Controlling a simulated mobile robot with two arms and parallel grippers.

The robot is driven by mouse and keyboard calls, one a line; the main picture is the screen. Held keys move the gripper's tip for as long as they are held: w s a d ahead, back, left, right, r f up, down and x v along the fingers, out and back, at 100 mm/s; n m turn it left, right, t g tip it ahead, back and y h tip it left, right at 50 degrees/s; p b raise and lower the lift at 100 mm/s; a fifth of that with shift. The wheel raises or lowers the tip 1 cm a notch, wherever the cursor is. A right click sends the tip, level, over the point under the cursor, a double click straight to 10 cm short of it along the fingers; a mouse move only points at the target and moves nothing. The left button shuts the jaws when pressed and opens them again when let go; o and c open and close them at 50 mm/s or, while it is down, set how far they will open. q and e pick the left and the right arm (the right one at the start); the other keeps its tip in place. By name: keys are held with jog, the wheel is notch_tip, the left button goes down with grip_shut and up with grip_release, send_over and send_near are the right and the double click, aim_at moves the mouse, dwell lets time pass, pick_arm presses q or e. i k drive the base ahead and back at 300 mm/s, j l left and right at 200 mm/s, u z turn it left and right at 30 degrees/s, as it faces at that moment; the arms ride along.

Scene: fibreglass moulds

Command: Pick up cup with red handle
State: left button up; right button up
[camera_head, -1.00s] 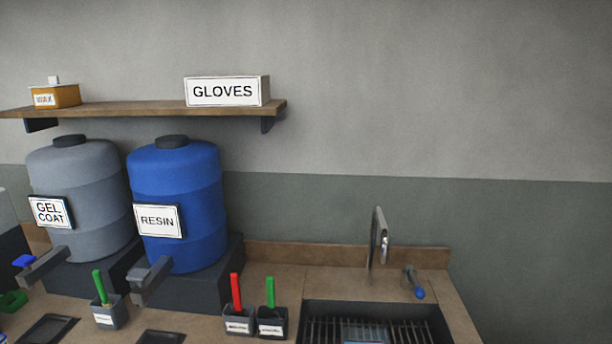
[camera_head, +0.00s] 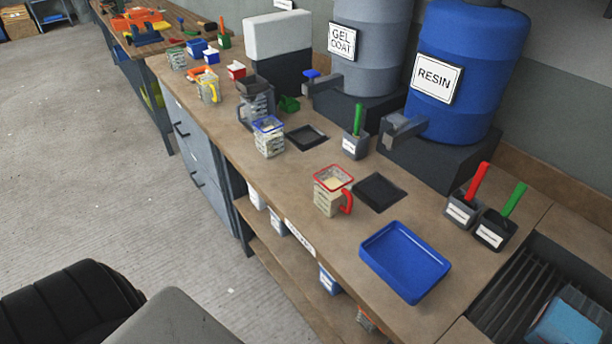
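The cup with the red handle (camera_head: 328,198) stands upright on the counter. It is a clear cup with a red rim and printed markings, and its red handle points to the right. It holds something pale. It stands just left of a dark square tray and behind the blue tray. Neither of my grippers shows in the head view. Dark parts at the bottom left seem to be my own body.
A blue tray (camera_head: 403,262) lies near the counter's (camera_head: 290,204) front edge. A blue-rimmed cup (camera_head: 269,138) and a yellow-handled cup (camera_head: 209,88) stand farther left. The resin drum (camera_head: 462,75) and gel coat drum (camera_head: 372,40) stand behind. Grey floor at left is clear.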

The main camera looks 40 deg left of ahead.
aim_at(332, 196)
jog(key=u, duration=0.9)
